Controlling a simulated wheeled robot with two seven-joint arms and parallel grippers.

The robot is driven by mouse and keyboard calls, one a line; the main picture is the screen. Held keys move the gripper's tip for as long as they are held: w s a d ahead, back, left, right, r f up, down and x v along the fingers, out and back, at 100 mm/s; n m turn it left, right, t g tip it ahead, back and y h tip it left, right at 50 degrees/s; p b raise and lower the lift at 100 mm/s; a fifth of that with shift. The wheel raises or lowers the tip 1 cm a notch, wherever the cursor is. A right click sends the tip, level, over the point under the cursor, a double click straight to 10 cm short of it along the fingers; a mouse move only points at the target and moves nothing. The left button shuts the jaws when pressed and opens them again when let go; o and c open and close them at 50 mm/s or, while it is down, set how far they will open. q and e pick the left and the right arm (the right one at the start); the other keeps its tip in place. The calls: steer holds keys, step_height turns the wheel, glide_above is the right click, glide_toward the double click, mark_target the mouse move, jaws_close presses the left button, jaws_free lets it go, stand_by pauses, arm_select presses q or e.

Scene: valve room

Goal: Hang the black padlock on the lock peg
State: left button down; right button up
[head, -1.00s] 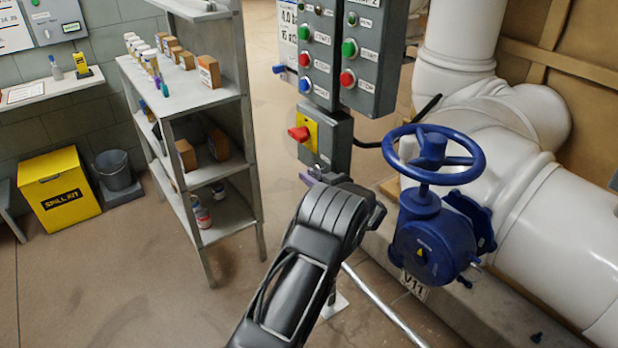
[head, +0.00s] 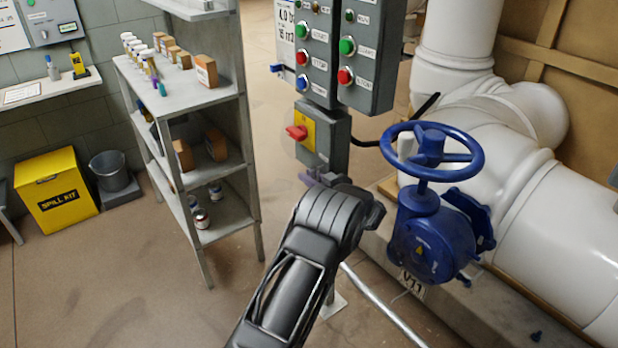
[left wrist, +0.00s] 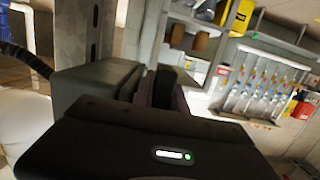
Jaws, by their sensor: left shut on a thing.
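My left gripper (head: 320,180) is at the lower edge of the grey switch box (head: 325,150), which carries a red knob on a yellow plate (head: 304,132). The gripper is shut on a small dark thing, and my wrist hides most of it in the head view. In the left wrist view a black piece (left wrist: 166,78), apparently the black padlock, shows between the fingers beside the grey box (left wrist: 95,85). I cannot make out the lock peg, or whether the padlock touches it. My right gripper is not in view.
Button panels (head: 345,60) hang above the switch box. A blue valve handwheel (head: 432,150) on white pipes (head: 560,210) stands close on the right. A grey shelf (head: 190,100) with boxes and bottles is to the left. The floor between shelf and arm is clear.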

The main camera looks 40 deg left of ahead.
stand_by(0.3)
arm_select(q)
steer(key=c, duration=1.3)
jaws_free()
steer(key=shift+r, duration=0.15)
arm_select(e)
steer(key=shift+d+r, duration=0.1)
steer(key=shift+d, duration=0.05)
